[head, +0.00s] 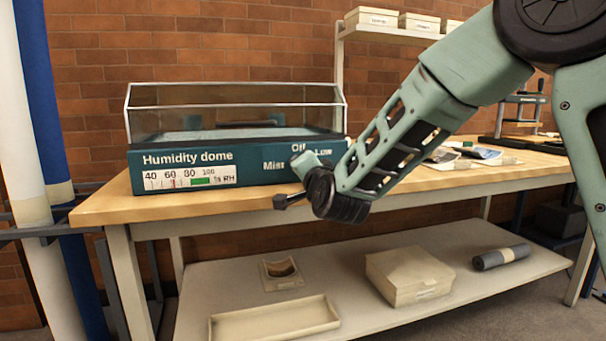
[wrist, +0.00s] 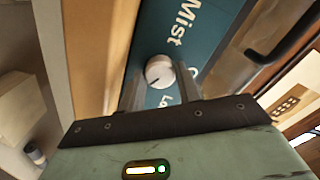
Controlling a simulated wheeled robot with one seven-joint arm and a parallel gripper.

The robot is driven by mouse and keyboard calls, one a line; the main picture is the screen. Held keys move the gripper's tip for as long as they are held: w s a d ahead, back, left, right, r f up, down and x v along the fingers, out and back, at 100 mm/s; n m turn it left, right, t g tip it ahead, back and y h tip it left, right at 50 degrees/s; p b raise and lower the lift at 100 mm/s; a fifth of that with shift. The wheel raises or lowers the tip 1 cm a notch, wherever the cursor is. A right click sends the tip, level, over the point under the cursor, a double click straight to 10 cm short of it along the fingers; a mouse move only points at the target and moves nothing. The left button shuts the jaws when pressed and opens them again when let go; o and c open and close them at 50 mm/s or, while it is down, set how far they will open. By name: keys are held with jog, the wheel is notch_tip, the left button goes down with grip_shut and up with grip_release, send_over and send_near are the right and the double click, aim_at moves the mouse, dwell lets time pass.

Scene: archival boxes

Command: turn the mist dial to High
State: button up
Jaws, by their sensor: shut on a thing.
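The humidity dome (head: 175,163) stands on the workbench, with a teal front panel that reads "Humidity dome" and "Mist". The mist dial (wrist: 159,70) is a small round white knob on that panel in the wrist view; my arm's end hides it in the head view. A dark line shows on the lower left of its face. "Off" and part of "Low" show near it in the wrist view; "High" is not visible. My gripper (wrist: 159,84) is shut on the dial, one finger on each side. In the head view my gripper (head: 306,163) is against the panel's right part.
The dome's clear cover (head: 230,118) rises above the panel. The wooden bench top (head: 115,205) runs right, with papers (head: 480,153) and a press (head: 523,108) farther along. A lower shelf (head: 350,315) holds a box (head: 408,275), a tray and a grey roll.

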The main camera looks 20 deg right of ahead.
dwell(0.4)
jog(key=o, duration=0.7)
jog(key=s+b, duration=0.2)
jog(key=s, duration=1.5)
jog(key=shift+s, duration=0.2)
